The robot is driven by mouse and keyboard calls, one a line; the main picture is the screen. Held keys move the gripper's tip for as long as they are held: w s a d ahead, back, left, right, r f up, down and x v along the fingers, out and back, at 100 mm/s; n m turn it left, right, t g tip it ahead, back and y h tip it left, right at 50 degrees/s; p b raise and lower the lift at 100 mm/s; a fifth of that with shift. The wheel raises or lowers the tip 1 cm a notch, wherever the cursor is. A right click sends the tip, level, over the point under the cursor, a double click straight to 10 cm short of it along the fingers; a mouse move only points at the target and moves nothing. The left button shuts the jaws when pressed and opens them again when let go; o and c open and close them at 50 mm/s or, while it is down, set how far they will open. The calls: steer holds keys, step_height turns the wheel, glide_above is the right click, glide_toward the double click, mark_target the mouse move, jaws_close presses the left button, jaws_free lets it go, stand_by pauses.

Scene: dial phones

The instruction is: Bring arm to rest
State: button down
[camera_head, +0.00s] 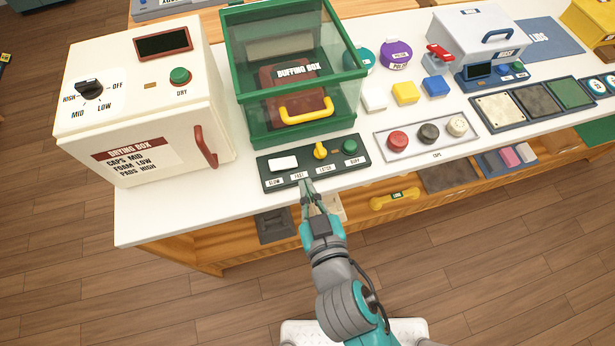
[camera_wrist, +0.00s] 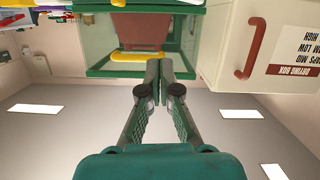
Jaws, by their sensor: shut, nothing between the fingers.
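My gripper (camera_head: 308,188) is shut and empty in the head view. Its fingertips are at the front edge of the control panel (camera_head: 355,171) below the buffing box (camera_head: 305,122). I cannot tell whether they touch the panel. The arm reaches up from the bottom of the picture. In the wrist view my gripper (camera_wrist: 158,72) shows with its fingers together. The green buffing box frame (camera_wrist: 100,68) and its yellow handle (camera_wrist: 140,57) lie beyond the fingertips there, and the picture looks upside down.
The white drying box (camera_head: 150,110) with a red handle stands to the left. A tray (camera_head: 383,153) with red, dark and cream caps lies right of the panel. A yellow phone handset (camera_head: 394,199) lies on the lower shelf. The floor (camera_head: 510,260) in front is clear.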

steer(key=s+d+f, duration=0.4)
steer(key=d+f, duration=0.1)
steer(key=d, duration=0.1)
steer(key=s+d+m+h, duration=0.2)
steer(key=s+d, duration=0.4)
steer(key=s, duration=0.3)
steer(key=s+d+m+h, duration=0.1)
steer(key=s+d+h, duration=0.1)
steer(key=s+d, duration=0.4)
steer(key=s, duration=0.4)
steer(key=shift+s+d+m, duration=0.15)
steer(key=shift+m, duration=0.25)
